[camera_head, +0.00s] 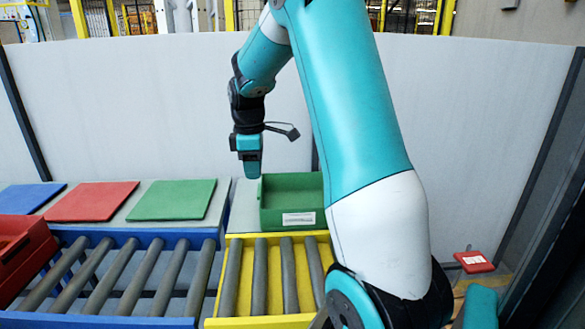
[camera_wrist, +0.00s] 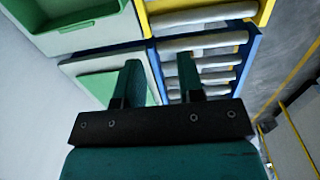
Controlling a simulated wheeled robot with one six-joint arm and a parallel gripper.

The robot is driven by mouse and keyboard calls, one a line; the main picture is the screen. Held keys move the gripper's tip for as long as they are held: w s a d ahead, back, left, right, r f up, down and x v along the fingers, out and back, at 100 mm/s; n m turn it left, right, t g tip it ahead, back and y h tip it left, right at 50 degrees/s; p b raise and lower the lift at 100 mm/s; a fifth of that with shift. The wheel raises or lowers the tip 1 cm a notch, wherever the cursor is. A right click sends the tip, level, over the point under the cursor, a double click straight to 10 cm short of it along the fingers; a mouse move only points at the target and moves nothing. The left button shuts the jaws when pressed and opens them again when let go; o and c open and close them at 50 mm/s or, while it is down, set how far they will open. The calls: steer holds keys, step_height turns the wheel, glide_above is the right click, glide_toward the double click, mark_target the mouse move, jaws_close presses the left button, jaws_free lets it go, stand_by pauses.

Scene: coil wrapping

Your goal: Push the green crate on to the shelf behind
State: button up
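The green crate (camera_head: 292,218) has a white label on its front and stands upright at the back end of the yellow roller conveyor (camera_head: 233,285). It appears to rest on the pale shelf (camera_head: 243,205) behind the rollers; my arm hides its right side. In the wrist view the crate (camera_wrist: 88,14) is at upper left, on the pale surface beside the yellow frame. My gripper (camera_head: 252,172) points down just left of the crate, apart from it. In the wrist view its fingers (camera_wrist: 158,80) are spread with nothing between them.
Blue (camera_head: 30,197), red (camera_head: 92,202) and green (camera_head: 172,200) mats lie on the left shelf. A red crate (camera_head: 22,250) sits at the left of the blue roller conveyor (camera_head: 125,243). A pale wall panel (camera_head: 130,100) stands behind. The visible yellow rollers are empty.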

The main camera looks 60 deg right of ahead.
steer(key=s+d+f+g, duration=0.1)
steer(key=s+d+f, duration=0.1)
steer(key=d, duration=0.4)
steer(key=s+d+f, duration=0.1)
steer(key=d+f, duration=0.1)
steer(key=d, duration=0.4)
steer(key=f, duration=0.5)
steer(key=s+d+f, duration=0.1)
steer(key=f, duration=1.1)
steer(key=shift+s+d, duration=0.3)
steer(key=shift+s, duration=0.1)
jaws_close()
